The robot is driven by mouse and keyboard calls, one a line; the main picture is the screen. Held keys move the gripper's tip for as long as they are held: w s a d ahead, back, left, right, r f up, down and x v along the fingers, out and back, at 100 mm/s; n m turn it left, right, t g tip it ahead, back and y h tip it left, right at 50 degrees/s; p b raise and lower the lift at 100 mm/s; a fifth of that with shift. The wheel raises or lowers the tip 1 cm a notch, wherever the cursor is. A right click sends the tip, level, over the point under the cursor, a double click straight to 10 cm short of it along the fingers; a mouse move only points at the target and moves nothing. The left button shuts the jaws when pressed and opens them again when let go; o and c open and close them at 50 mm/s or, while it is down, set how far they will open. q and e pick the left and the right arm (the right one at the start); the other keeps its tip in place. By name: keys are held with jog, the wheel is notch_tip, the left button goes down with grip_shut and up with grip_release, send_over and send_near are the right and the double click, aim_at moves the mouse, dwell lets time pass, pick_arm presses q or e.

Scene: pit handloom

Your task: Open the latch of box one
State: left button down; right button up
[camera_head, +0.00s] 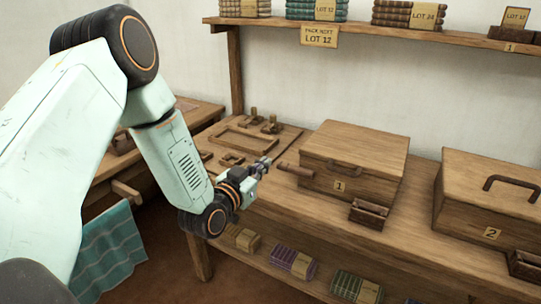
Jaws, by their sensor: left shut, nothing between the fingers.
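Box one (392,157) is a wooden chest with its lid shut and a tag "1" on its front. A dark curved handle or fitting (344,165) shows near the top of that front. A short wooden bar (295,169) juts out beside the box's left side; I cannot tell whether it is the latch. My left gripper (264,164) is shut and empty, just left of this bar and above the bench. It appears apart from the bar, though the gap is small. My right gripper is not in view.
Box two (492,205), with a dark handle, stands on the bench (305,213) at right. A small open wooden tray (369,213) sits before box one. Wooden frames and pegs (255,135) lie behind my gripper. A loaded shelf (390,33) runs above.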

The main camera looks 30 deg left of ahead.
pick_arm(q)
jog(key=s, duration=0.2)
jog(key=shift+s+r, duration=0.15)
jog(key=shift+s, duration=0.2)
jog(key=shift+s, duration=0.1)
